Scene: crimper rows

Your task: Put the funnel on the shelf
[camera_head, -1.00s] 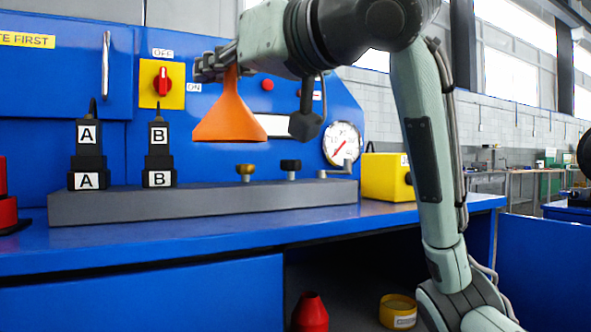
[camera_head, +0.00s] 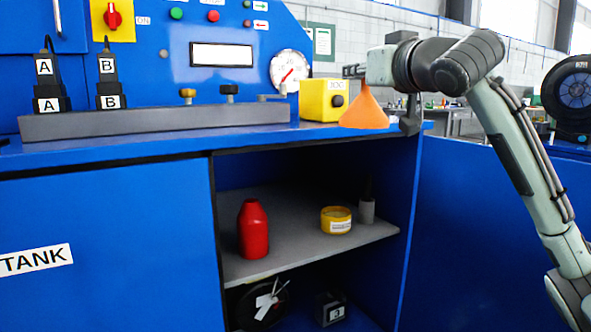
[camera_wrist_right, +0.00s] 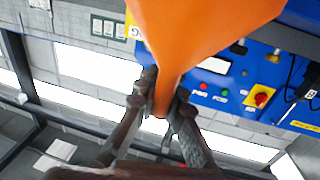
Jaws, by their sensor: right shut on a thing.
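The orange funnel (camera_head: 364,110) hangs wide end down from my right gripper (camera_head: 358,74), at the right end of the blue bench, in front of the yellow box's right side. In the right wrist view the fingers of my right gripper (camera_wrist_right: 163,105) are shut on the narrow spout of the funnel (camera_wrist_right: 195,35). The grey shelf (camera_head: 300,240) is inside the open cabinet below the bench, lower and to the left of the funnel. My left gripper is not in view.
A red bottle (camera_head: 253,230), a yellow tub (camera_head: 336,219) and a grey cylinder (camera_head: 367,210) stand on the shelf. A blue door (camera_head: 470,230) stands to the right of the opening. A yellow box (camera_head: 318,100) sits on the bench top. The shelf's front middle is clear.

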